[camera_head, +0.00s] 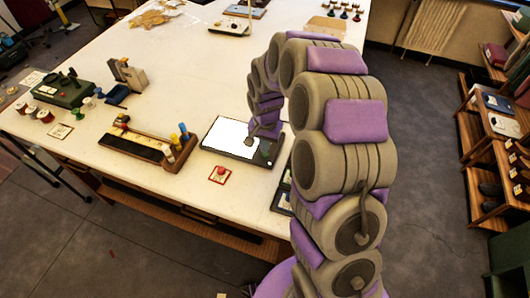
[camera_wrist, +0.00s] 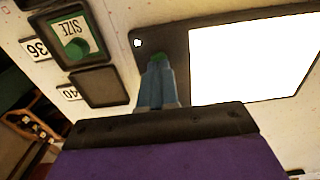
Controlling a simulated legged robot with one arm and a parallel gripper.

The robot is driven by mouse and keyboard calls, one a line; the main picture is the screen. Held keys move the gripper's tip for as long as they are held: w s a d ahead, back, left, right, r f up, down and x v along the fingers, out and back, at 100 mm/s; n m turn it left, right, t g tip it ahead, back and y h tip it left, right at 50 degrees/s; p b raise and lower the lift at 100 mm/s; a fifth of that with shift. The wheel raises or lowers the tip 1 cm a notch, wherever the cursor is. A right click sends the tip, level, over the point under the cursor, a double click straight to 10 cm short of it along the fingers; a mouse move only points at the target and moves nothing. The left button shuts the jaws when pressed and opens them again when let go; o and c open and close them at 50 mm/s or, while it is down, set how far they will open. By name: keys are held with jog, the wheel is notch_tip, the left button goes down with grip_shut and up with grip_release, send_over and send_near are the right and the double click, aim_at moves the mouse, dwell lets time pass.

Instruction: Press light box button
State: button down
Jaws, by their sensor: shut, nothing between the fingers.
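The light box (camera_head: 236,136) lies flat on the white table, with a dark frame and a bright white panel. In the wrist view its panel (camera_wrist: 250,60) glows white, and a small white spot (camera_wrist: 138,43) shows on the frame's corner. A green button (camera_wrist: 158,57) sits on the dark strip beside the panel. My gripper (camera_head: 250,140) is over that strip; in the wrist view its blue-grey fingers (camera_wrist: 157,70) are shut and empty, with their tips at the button. The fingers hide part of the button, and I cannot tell whether they touch it.
A red-edged card (camera_head: 220,174) lies near the front edge. A wooden rack (camera_head: 145,148) is to the left. The table behind is mostly clear.

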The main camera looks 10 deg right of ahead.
jog(key=shift+f, duration=0.9)
jog(key=shift+r, duration=0.15)
jog(key=shift+r+p, duration=1.1)
jog(key=shift+r, duration=2.2)
jog(key=shift+r, duration=0.1)
jog(key=s+r+n, duration=0.2)
jog(key=s+r, duration=0.2)
jog(key=s, duration=0.7)
jog(key=s+r+n+g, duration=0.1)
jog(key=s+r, duration=0.3)
jog(key=s, duration=0.8)
jog(key=s+r+n, duration=0.3)
jog(key=s+r, duration=0.2)
jog(key=s, duration=0.7)
jog(key=shift+n+g+b, duration=0.35)
jog(key=shift+n+g, duration=0.05)
jog(key=shift+r, duration=0.1)
